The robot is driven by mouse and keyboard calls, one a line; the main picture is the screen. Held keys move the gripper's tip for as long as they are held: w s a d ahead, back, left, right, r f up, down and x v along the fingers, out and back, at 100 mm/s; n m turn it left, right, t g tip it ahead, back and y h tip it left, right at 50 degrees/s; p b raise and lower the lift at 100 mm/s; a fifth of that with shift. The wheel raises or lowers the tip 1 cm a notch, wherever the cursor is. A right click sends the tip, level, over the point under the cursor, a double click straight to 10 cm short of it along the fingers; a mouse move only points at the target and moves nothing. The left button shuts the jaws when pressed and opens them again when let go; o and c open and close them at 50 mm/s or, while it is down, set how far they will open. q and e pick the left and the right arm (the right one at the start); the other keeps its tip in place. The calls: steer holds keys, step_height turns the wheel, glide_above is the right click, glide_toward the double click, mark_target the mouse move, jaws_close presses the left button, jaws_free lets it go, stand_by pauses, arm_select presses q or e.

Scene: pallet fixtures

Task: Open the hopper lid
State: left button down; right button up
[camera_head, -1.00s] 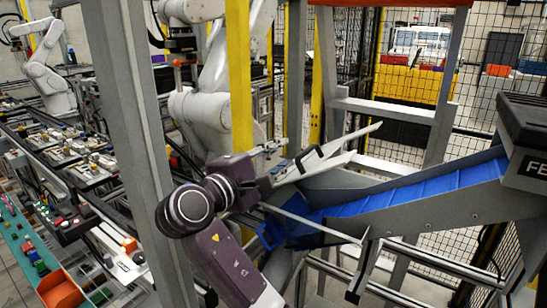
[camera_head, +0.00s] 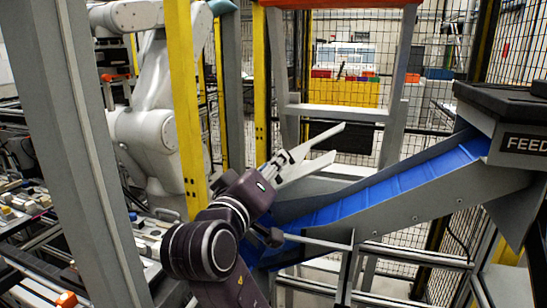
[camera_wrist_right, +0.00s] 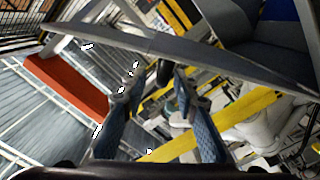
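The hopper (camera_head: 507,160) stands at the right edge of the head view, with a partly cut-off "FEED" label. Its flat black lid (camera_head: 500,104) lies on top and looks closed; its far right end is out of frame. A grey chute with a blue bed (camera_head: 390,187) runs down leftward from it. A dark purple arm of mine, apparently the right one, reaches up beside the chute's lower end, well left of the lid. My right gripper (camera_wrist_right: 155,86) is open and empty in the right wrist view, its blue-padded fingers apart. My left gripper is not in view.
A grey post (camera_head: 75,150) and a yellow post (camera_head: 186,110) stand at the left. A white robot arm (camera_head: 145,140) is behind them. Grey frame rails (camera_head: 410,255) run under the chute. The wrist view shows a grey bar (camera_wrist_right: 190,45) close across the fingertips.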

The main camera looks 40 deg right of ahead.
steer(key=shift+p+x, duration=0.35)
steer(key=shift+x, duration=1.95)
steer(key=shift+w, duration=0.1)
steer(key=shift+c, duration=0.4)
jaws_close()
